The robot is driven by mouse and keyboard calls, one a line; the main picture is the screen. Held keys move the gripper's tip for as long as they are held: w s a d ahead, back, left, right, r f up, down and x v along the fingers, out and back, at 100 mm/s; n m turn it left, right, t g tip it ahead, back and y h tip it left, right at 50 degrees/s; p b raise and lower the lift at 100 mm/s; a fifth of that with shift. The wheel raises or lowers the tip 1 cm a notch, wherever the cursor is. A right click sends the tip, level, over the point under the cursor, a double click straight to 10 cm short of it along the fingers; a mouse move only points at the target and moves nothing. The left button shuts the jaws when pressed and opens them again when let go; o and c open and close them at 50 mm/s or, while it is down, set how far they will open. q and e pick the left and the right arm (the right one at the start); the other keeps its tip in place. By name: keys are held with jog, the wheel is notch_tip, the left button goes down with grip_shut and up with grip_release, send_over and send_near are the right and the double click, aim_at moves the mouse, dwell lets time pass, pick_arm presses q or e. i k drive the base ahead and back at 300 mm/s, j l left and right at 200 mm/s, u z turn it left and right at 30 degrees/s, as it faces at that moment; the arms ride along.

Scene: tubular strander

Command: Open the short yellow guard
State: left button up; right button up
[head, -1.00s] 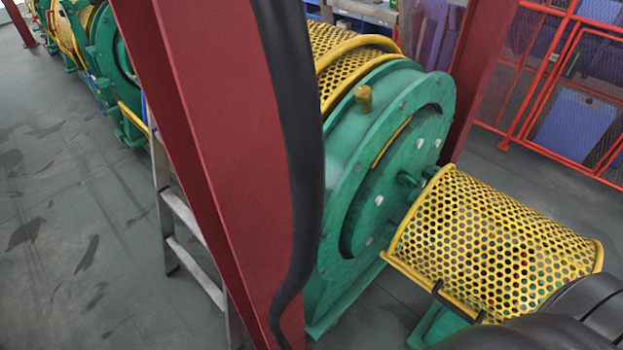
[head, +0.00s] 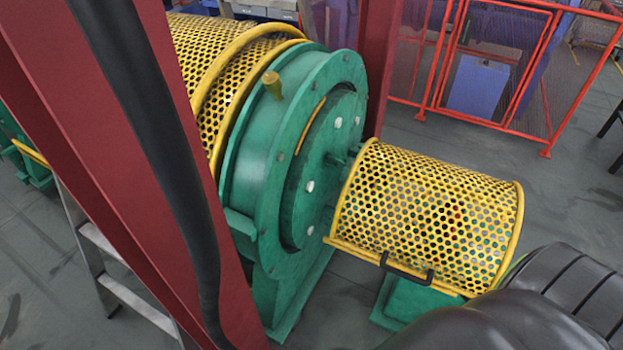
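The short yellow guard (head: 425,210) is a curved perforated yellow cover to the right of the big green round housing (head: 300,165). It sits down over a green base (head: 405,303). A dark handle (head: 406,270) is on its lower front edge. A dark grey, ribbed arm part of mine fills the lower right corner and overlaps the guard's right lower end in the picture. Neither of my grippers shows in the head view.
A dark red steel column (head: 125,185) with a black cable (head: 165,150) stands in the left foreground. A ladder (head: 125,290) is behind it. A longer yellow perforated guard (head: 215,75) is at upper left. Red mesh fencing (head: 520,75) stands behind; grey floor (head: 440,130) lies between.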

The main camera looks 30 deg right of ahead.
aim_at(430, 279)
jog(key=z, duration=0.95)
